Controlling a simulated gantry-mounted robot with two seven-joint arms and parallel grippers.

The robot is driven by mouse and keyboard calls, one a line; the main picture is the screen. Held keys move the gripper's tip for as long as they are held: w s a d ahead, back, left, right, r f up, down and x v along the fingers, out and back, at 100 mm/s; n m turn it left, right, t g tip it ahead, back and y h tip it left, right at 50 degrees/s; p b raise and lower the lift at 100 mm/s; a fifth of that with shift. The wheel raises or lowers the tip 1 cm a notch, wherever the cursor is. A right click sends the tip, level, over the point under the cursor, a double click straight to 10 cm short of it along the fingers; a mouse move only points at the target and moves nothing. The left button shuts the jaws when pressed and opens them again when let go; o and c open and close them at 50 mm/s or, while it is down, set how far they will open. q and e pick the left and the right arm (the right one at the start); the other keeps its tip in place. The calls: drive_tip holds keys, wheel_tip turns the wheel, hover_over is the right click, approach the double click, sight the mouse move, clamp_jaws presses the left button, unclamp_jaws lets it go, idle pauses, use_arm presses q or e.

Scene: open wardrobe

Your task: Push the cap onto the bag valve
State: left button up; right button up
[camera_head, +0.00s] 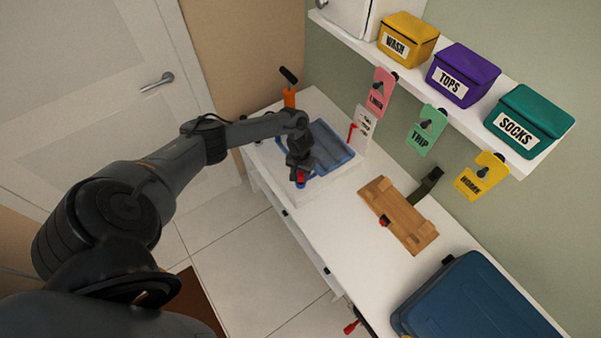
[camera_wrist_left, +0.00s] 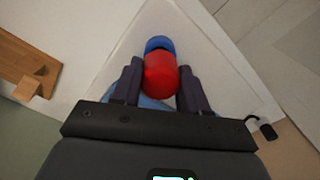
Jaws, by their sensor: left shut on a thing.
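My left gripper (camera_head: 300,172) points down at the front corner of the white stand. It is shut on the red cap (camera_wrist_left: 160,76), which sits between the two fingers in the left wrist view. The cap also shows as a small red spot in the head view (camera_head: 300,178). A blue round part (camera_wrist_left: 158,44), apparently the valve, shows just past the cap; I cannot tell whether they touch. The blue bag (camera_head: 328,148) lies flat on the white stand behind the gripper, partly hidden by my arm. My right gripper is not in view.
A wooden block (camera_head: 398,214) with a red knob and dark strap lies on the white bench (camera_head: 345,226). A blue suitcase (camera_head: 478,300) stands at the near right. An orange-handled tool (camera_head: 289,96) stands behind my wrist. Bench space between stand and block is clear.

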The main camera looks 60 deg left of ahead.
sight(300, 173)
use_arm(q)
drive_tip(key=shift+f+b, duration=0.5)
drive_tip(key=shift+f, duration=0.6)
drive_tip(key=o, duration=1.2)
drive_tip(key=shift+o, duration=0.2)
drive_tip(key=shift+r, duration=0.1)
drive_tip(key=shift+r, duration=0.5)
wheel_tip(300, 173, up, 9)
drive_tip(key=shift+f+p, duration=0.15)
drive_tip(key=shift+p, duration=1.05)
drive_tip(key=shift+r, duration=0.5)
drive_tip(key=shift+s, duration=0.1)
